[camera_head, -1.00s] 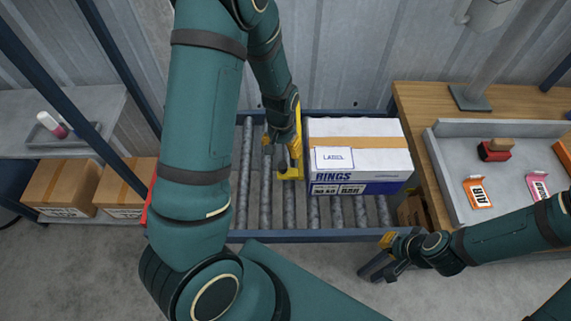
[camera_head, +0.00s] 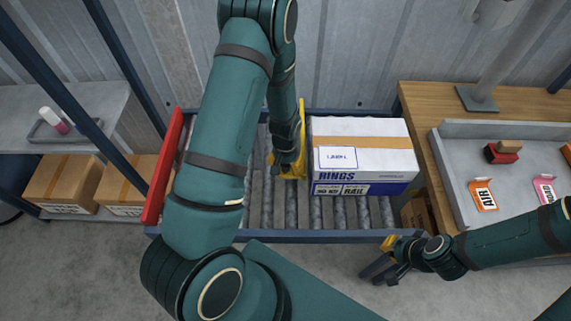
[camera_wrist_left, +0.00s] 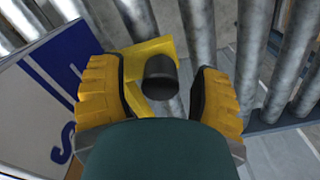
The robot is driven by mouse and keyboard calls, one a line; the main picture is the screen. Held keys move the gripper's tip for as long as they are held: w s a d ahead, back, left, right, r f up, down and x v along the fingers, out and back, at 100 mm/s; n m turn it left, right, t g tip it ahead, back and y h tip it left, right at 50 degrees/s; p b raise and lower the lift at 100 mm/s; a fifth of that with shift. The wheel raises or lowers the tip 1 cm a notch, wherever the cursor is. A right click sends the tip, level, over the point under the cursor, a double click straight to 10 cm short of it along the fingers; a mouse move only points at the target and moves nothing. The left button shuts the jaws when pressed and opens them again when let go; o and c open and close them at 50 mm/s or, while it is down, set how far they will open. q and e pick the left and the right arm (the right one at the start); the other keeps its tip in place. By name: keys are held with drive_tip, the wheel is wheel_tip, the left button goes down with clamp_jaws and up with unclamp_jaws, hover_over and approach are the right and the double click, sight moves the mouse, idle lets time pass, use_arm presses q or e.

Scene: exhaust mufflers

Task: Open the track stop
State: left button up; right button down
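The track stop appears to be the yellow plate (camera_head: 301,135) standing on the roller track, against the left side of the white RINGS box (camera_head: 361,128). In the left wrist view a yellow bracket (camera_wrist_left: 140,50) carries a short black knob (camera_wrist_left: 160,77). My left gripper (camera_head: 287,168) is down at the yellow part. In the wrist view its two yellow-backed fingers (camera_wrist_left: 158,88) stand either side of the knob, with gaps visible, so it looks open. My right gripper (camera_head: 380,265) hangs in front of the track's front rail, fingers apart and empty.
A red bar (camera_head: 163,167) stands at the left end of the roller track (camera_head: 340,236). A wooden table (camera_head: 430,160) with a grey tray holding small packs is at right. Cardboard boxes (camera_head: 70,184) sit on a shelf at left. Rollers left of the yellow plate look bare.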

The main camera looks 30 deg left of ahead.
use_arm(q)
clamp_jaws()
